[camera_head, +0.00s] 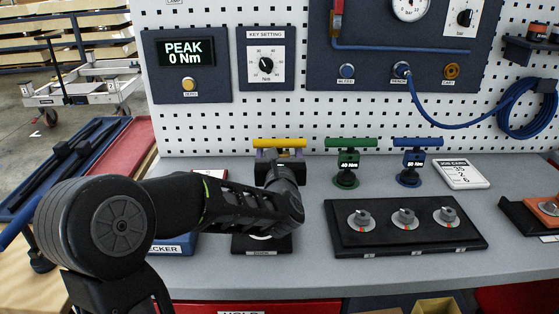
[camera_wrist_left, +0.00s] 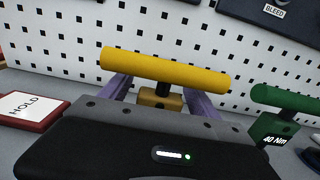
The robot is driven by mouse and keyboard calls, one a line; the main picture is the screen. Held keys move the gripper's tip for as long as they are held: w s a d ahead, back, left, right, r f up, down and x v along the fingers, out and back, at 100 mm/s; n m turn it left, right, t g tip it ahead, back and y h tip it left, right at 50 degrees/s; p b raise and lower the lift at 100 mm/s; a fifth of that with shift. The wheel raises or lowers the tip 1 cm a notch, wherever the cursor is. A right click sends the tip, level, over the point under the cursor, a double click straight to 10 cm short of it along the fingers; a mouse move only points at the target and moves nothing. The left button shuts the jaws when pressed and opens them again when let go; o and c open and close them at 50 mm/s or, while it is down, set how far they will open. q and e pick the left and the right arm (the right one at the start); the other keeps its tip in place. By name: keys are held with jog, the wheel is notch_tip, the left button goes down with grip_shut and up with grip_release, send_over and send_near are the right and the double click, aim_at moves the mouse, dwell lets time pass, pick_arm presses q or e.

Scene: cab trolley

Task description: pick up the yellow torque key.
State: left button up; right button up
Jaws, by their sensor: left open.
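The yellow torque key (camera_head: 279,143) stands at the back of the grey bench, in front of the pegboard, its T-handle lying crosswise. In the left wrist view its yellow bar (camera_wrist_left: 165,68) spans the middle, with its dark stem and yellow body (camera_wrist_left: 160,99) below. My left gripper (camera_head: 280,167) reaches to the key from the front. In the wrist view the left gripper (camera_wrist_left: 160,92) is open, one finger on either side of the stem and body, below the bar. I cannot tell whether the fingers touch it. The key's lower part is hidden behind my gripper.
A green 40 Nm key (camera_head: 350,160) and a blue key (camera_head: 412,160) stand to the right. A black tray with three knobs (camera_head: 345,246) lies in front of them. A HOLD card (camera_wrist_left: 28,105) is left of the gripper. A job card counter (camera_head: 461,174) sits further right.

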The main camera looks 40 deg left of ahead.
dwell(0.6)
pick_arm(q)
grip_shut()
dwell(0.6)
